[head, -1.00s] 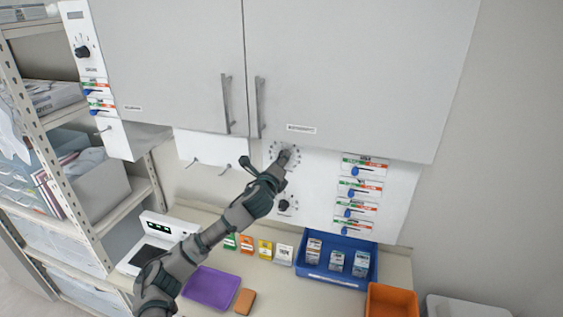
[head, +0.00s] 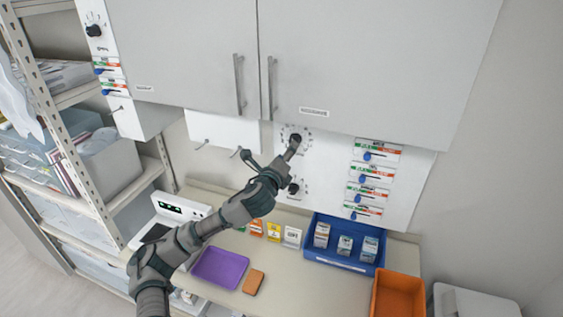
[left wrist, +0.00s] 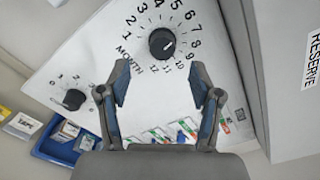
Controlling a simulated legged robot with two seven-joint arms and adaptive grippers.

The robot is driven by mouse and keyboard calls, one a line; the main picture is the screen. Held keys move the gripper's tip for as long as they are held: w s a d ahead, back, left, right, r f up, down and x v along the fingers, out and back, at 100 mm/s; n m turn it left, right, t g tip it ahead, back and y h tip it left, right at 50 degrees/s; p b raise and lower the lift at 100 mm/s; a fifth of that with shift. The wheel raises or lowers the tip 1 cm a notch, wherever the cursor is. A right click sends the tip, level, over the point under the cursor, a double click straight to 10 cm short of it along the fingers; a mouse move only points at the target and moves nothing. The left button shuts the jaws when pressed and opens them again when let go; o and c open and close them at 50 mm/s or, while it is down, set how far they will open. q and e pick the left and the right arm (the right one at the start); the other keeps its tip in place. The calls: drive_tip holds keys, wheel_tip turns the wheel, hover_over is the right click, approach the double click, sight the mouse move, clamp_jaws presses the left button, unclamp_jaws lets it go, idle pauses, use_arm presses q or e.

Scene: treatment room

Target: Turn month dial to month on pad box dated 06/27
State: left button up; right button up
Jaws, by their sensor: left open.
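The black month dial (left wrist: 162,42) is on a white wall panel, ringed by numbers, with the word MONTH beside it. In the left wrist view its light mark points to the lower right; I cannot read its exact number. In the head view the dial (head: 296,138) is just beyond my left gripper (head: 269,157). In the left wrist view my left gripper (left wrist: 160,95) is open and empty, its fingers short of the dial and apart from it. Small boxes (head: 345,245) stand in a blue bin (head: 343,262); their dates are too small to read. My right gripper is out of view.
A second black knob (head: 293,188) is below the month dial, and blue-handled sliders (head: 367,156) are to the right. Grey cabinet doors (head: 380,60) hang above. The counter holds a purple tray (head: 220,268), an orange block (head: 254,282) and an orange bin (head: 398,297).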

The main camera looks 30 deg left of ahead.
use_arm(q)
drive_tip(key=v, duration=0.5)
drive_tip(key=shift+s+a+f, duration=0.15)
drive_tip(key=shift+s+a, duration=0.05)
drive_tip(key=shift+s, duration=0.05)
drive_tip(key=shift+d, duration=0.1)
